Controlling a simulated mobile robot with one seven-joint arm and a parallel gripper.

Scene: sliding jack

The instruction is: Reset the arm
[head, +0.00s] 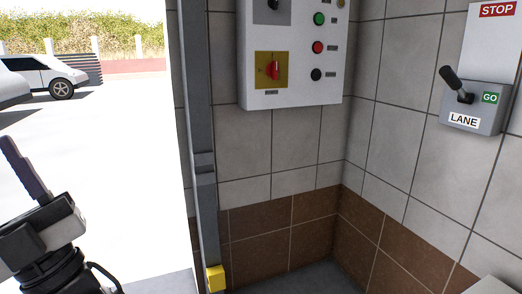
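My gripper (10,145) is at the left edge of the head view, in front of the bright opening. Its dark fingers point up and to the left. I see them side-on as one bar, so I cannot tell whether they are open or shut. No object shows at the fingertips. The gripper is apart from the wall, the panel and the lever.
A grey post (202,130) with a yellow foot (215,278) edges the opening. A white control panel (293,90) has a red rotary switch (272,70) and several buttons. A lane lever (457,84) is on the right wall. Parked cars (47,74) stand outside.

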